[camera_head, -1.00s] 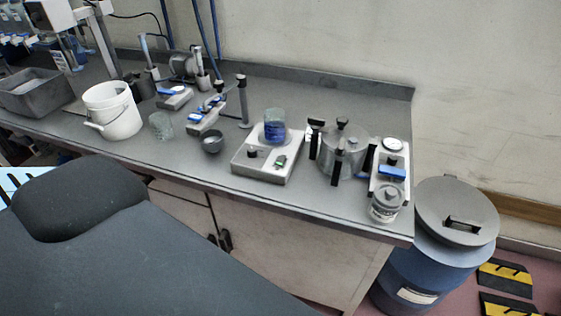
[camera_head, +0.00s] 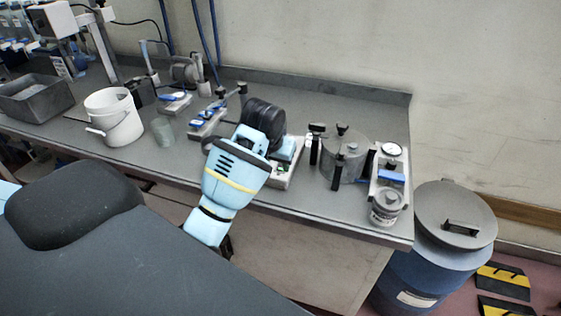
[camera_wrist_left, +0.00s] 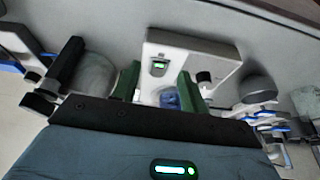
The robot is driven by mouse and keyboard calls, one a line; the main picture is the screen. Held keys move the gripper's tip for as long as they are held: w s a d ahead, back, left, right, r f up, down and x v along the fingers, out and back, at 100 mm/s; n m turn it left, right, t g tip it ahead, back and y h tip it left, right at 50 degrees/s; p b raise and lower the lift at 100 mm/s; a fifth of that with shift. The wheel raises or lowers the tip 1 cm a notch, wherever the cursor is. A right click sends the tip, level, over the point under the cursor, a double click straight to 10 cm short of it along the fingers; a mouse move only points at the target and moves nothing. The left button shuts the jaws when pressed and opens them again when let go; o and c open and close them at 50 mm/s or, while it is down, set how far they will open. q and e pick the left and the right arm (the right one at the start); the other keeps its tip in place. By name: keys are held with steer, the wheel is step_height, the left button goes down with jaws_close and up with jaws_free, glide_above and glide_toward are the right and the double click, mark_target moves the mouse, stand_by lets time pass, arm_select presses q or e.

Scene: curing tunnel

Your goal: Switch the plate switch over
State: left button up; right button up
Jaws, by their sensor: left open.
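The plate switch (camera_wrist_left: 158,67) is a small green-lit rocker in a dark frame on the front of the pale hot plate (camera_wrist_left: 211,52). A dark knob (camera_wrist_left: 203,77) sits beside it. In the head view my left arm covers most of the plate, leaving a front corner (camera_head: 283,181) visible; the switch is hidden there.
A metal pot (camera_head: 345,160) with black handles stands right of the plate, beside a small device with a jar (camera_head: 385,208). A glass beaker (camera_head: 163,131) and white bucket (camera_head: 115,116) stand left. A lidded blue drum (camera_head: 440,255) is past the bench's right end.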

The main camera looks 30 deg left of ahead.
mark_target(281, 166)
arm_select(q)
steer(key=shift+w+a+f, duration=0.25)
steer(key=shift+w+f, duration=0.45)
steer(key=shift+w, duration=0.1)
steer(key=shift+w+a+f, duration=0.25)
steer(key=shift+w+f, duration=0.5)
steer(key=shift+w, duration=0.05)
steer(key=shift+w+a+f, duration=0.25)
steer(key=shift+w+f, duration=0.45)
steer(key=shift+w, duration=0.1)
steer(key=shift+c, duration=0.4)
jaws_close()
steer(key=shift+w+r+g, duration=0.15)
steer(key=shift+g, duration=0.25)
steer(key=shift+w+g+h, duration=0.25)
steer(key=shift+g+h, duration=0.15)
steer(key=shift+g, duration=0.5)
steer(key=shift+a, duration=0.1)
steer(key=shift+o, duration=0.4)
jaws_free()
